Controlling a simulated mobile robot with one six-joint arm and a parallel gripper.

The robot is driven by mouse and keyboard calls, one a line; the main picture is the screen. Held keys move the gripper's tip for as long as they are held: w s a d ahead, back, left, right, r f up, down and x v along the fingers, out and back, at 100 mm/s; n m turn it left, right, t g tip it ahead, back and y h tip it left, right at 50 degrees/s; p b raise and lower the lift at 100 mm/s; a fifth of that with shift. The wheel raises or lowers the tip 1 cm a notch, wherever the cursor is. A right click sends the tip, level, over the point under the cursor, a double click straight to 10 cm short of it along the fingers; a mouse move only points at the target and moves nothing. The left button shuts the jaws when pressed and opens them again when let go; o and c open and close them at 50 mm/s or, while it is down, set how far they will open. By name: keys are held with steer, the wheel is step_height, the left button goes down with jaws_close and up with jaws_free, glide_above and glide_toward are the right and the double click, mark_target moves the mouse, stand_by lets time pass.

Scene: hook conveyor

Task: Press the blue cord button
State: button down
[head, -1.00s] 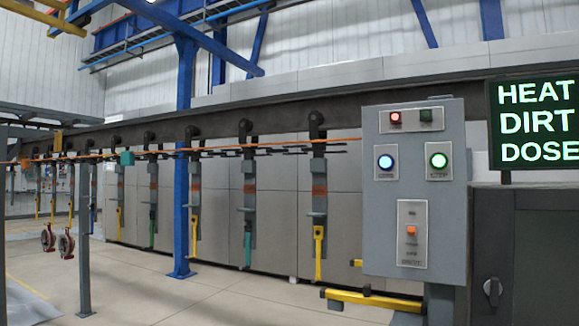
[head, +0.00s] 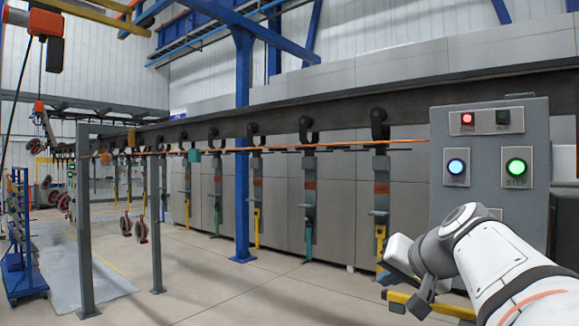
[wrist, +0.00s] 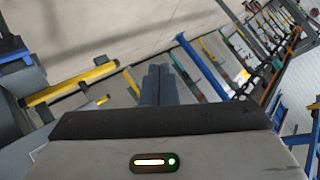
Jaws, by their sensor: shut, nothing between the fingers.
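The blue cord button (head: 456,167) is a round, lit blue button in a white ring on a small plate. It is on the left side of the grey control panel (head: 435,215), at the right of the head view. My gripper (head: 388,274) is below and left of the button, apart from the panel. In the wrist view its two dark fingers (wrist: 160,72) are together with nothing between them. The button does not show in the wrist view.
A lit green step button (head: 516,167) is right of the blue one, with a red light (head: 467,119) above. An orange cord (head: 345,145) runs left from the panel, in front of hanging hooks. Yellow bars (head: 440,306) stick out low beside my gripper.

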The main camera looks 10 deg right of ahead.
mark_target(459, 166)
steer(key=s+d+r+m+t+h+p, duration=0.1)
steer(key=d+r+t, duration=0.1)
steer(key=d+r, duration=0.4)
steer(key=d+r+t+h+p, duration=0.1)
steer(key=d+r+t, duration=0.2)
steer(key=r, duration=1.1)
steer(key=d, duration=0.3)
steer(key=shift+s+r+m+h, duration=0.2)
steer(key=shift+s+m+h, duration=0.1)
steer(key=shift+s+m, duration=0.1)
steer(key=shift+w+d+p, duration=0.9)
steer(key=shift+w+d, duration=0.55)
steer(key=shift+d, duration=0.25)
steer(key=shift+w+d+p, duration=0.85)
steer(key=shift+w+d, duration=0.55)
steer(key=shift+d, duration=0.25)
steer(key=shift+w+d, duration=0.1)
steer(key=shift+w+d, duration=0.2)
steer(key=shift+d, duration=0.05)
